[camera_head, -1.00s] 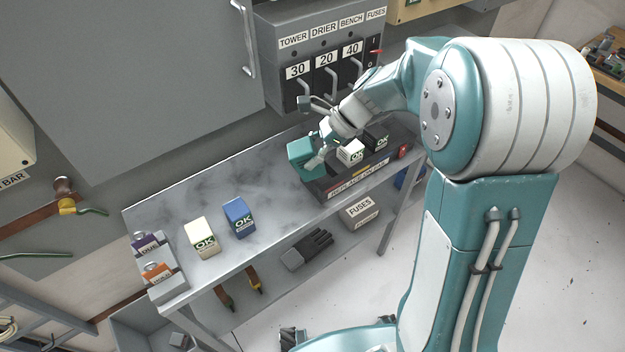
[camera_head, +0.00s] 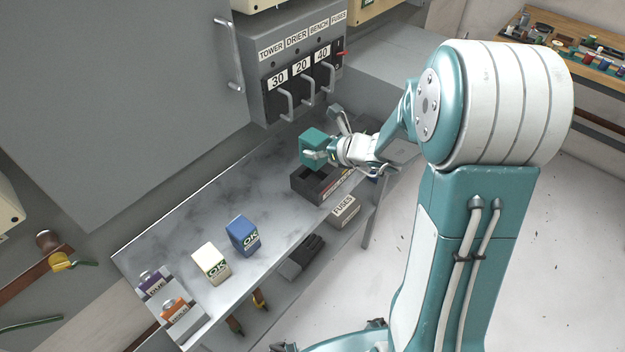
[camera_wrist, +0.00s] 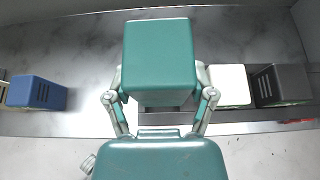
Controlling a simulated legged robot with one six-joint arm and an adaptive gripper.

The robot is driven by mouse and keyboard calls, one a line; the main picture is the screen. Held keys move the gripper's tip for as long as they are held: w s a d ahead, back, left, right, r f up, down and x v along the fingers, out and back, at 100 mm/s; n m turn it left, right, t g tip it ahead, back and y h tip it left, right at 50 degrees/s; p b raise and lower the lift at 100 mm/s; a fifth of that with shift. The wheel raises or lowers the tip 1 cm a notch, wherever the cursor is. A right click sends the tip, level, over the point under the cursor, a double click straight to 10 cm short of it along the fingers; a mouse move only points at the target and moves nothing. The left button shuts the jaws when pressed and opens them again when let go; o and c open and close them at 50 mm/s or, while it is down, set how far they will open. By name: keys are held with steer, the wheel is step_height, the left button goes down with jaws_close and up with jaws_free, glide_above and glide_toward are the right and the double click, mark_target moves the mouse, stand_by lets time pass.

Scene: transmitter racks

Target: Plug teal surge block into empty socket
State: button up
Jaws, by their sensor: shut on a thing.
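The teal surge block (camera_head: 313,146) is held in my gripper (camera_head: 322,154), in the air above the back of the bench. In the wrist view the block (camera_wrist: 160,55) fills the upper middle, with a finger of my gripper (camera_wrist: 160,92) on each side. The dark socket strip (camera_head: 308,191) lies below and in front of the block, and its left end shows an open dark recess. In the wrist view a white block (camera_wrist: 230,86) and a black block (camera_wrist: 283,85) stand to the right.
A cream block (camera_head: 211,264) and a blue block (camera_head: 243,236) stand on the bench to the left. Purple and orange items (camera_head: 170,300) sit at its left end. The switch box (camera_head: 300,72) with protruding handles hangs close behind my gripper. The mid-bench is clear.

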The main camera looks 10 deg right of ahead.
mark_target(322, 162)
step_height(322, 162, down, 5)
steer(key=shift+a, duration=0.15)
step_height(322, 162, down, 4)
steer(key=shift+s+r, duration=0.15)
steer(key=shift+r, duration=0.1)
steer(key=shift+f, duration=0.1)
steer(key=o, duration=1.2)
